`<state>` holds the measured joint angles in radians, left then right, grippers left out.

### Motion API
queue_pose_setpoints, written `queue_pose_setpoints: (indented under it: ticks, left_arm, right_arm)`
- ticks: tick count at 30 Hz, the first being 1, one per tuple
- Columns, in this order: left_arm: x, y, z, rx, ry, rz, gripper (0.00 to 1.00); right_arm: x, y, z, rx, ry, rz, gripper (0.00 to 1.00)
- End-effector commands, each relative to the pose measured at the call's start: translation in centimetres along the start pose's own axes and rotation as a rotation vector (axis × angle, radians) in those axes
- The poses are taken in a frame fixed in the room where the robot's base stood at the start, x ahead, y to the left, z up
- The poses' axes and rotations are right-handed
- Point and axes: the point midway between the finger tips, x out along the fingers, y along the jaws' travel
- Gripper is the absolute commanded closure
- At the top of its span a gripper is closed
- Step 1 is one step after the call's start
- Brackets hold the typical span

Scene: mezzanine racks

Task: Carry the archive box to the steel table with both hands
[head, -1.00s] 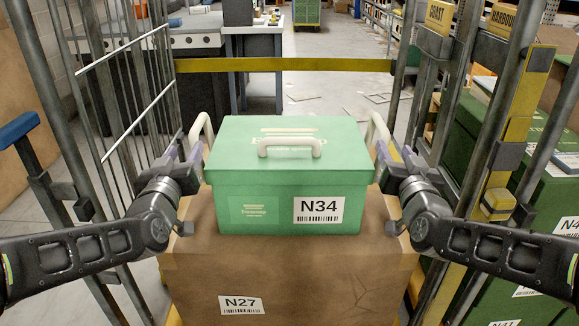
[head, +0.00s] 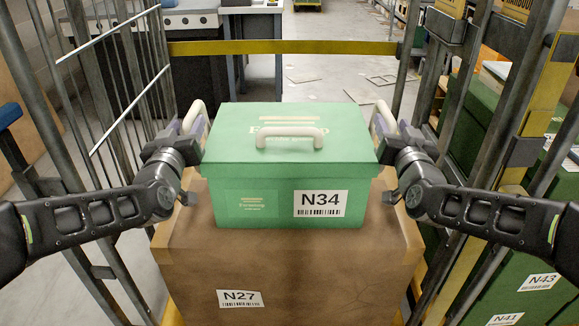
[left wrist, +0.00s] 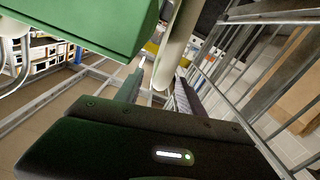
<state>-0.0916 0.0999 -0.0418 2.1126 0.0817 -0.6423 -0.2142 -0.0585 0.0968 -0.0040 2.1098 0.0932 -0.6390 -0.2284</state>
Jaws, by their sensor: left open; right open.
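The archive box (head: 262,212), green with a white top handle and an N34 label, sits upright on a brown carton (head: 300,275) inside a roll cage. A pale handle stands out on each side of it. My left gripper (head: 193,132) is open at the left side handle (head: 195,112). In the left wrist view, the handle (left wrist: 180,40) rises between the open fingers (left wrist: 158,88), with the box (left wrist: 85,25) at upper left. My right gripper (head: 385,132) is open at the right side handle (head: 384,114); its fingertips are partly hidden. No clearly identifiable steel table shows.
Cage bars (head: 120,90) stand close on the left, and posts (head: 480,110) on the right. A yellow bar (head: 285,47) crosses behind the box. Grey-topped furniture (head: 190,22) stands at back left. Green boxes (head: 540,250) stand at right. Open floor lies beyond the bar.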

Motion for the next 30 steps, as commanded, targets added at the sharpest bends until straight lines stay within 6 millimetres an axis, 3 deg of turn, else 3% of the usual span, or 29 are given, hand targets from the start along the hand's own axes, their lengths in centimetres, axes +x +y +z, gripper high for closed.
queue_pose_setpoints:
  ticks: [10, 22, 30]
  left_arm:
    - [4.6, 0.0, 0.1, 0.001, 0.000, 0.000, 0.54]
    - [5.3, 0.0, 0.0, 0.001, 0.000, 0.000, 0.54]
    - [5.3, 0.0, 0.0, 0.000, 0.000, 0.000, 0.76]
  right_arm:
    - [4.6, 0.0, 0.1, 0.000, -0.001, 0.000, 0.54]
    - [5.3, 0.0, 0.1, 0.000, -0.001, 0.000, 0.54]
    - [5.3, 0.0, 0.0, 0.000, -0.001, 0.000, 0.76]
